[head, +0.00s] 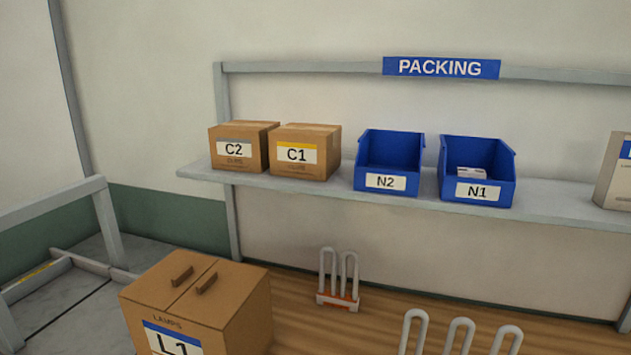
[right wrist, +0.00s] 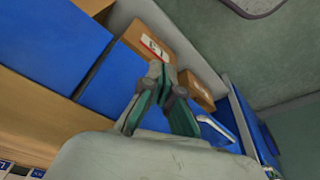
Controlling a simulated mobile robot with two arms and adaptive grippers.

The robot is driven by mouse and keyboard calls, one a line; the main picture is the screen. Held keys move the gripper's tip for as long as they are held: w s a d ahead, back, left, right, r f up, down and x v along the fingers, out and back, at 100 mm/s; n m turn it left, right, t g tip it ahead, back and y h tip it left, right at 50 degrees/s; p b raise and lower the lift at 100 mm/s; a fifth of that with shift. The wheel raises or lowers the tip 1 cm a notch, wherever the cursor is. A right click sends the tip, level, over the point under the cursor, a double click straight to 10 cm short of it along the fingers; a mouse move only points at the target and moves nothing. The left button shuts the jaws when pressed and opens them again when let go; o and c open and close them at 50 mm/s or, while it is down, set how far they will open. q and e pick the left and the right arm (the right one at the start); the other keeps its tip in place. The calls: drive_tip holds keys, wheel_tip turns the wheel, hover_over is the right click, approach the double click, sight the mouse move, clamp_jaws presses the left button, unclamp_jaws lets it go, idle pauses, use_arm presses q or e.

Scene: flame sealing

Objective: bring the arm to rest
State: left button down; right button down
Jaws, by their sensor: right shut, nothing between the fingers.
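My right gripper (right wrist: 159,75) shows in the right wrist view, its green-lined fingers meeting at the tips with nothing between them. It appears in front of blue surfaces (right wrist: 115,85) and a cardboard box with a red-and-white label (right wrist: 148,40); I cannot tell how far off these are. Neither of my arms shows in the head view, and my left gripper is not in view.
In the head view, a closed carton marked L1 (head: 235,300) stands on the wooden bench (head: 295,290). White racks (head: 338,280) stand to its right. A shelf (head: 330,186) holds cartons C2 (head: 240,148) and C1 (head: 305,153), and blue bins N2 (head: 388,165) and N1 (head: 477,175).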

drive_tip(key=s+f+b, duration=0.1)
drive_tip(key=s+f, duration=0.2)
drive_tip(key=f, duration=0.4)
drive_tip(key=s+d+f+g+b, duration=0.1)
drive_tip(key=s+f, duration=0.1)
drive_tip(key=f, duration=0.5)
drive_tip(key=s+f+b, duration=0.1)
drive_tip(key=s+f, duration=0.2)
drive_tip(key=f, duration=0.4)
drive_tip(key=s+d+f+b, duration=0.1)
drive_tip(key=s+d+f, duration=0.1)
drive_tip(key=s+f, duration=0.8)
drive_tip(key=shift+s+d+g, duration=0.15)
drive_tip(key=shift+s+g, duration=0.25)
drive_tip(key=shift+s, duration=0.3)
